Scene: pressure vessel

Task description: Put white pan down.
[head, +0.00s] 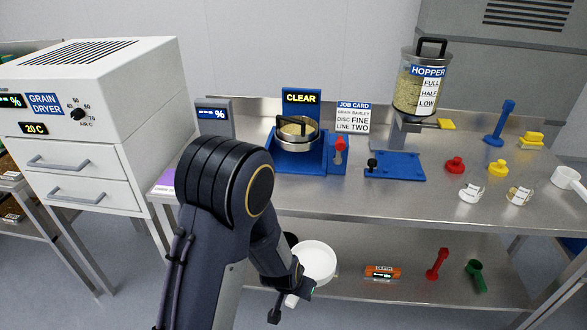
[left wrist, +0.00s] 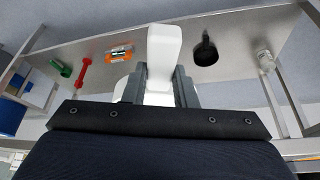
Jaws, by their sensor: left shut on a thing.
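The white pan (head: 318,262) is a round, shallow dish with a handle, over the left part of the lower shelf (head: 345,284). My left gripper (head: 291,292) is shut on the pan's handle, which also shows between the two fingers in the left wrist view (left wrist: 163,50). The pan's bowl is mostly hidden behind the gripper in the wrist view. I cannot tell whether the pan touches the shelf. My right gripper is in neither view.
The lower shelf also holds an orange device (head: 382,272), a red tool (head: 437,264), a green scoop (head: 476,275) and a black round object (left wrist: 205,50). The steel worktop (head: 400,205) above carries a blue press station (head: 287,157) and the hopper (head: 420,88).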

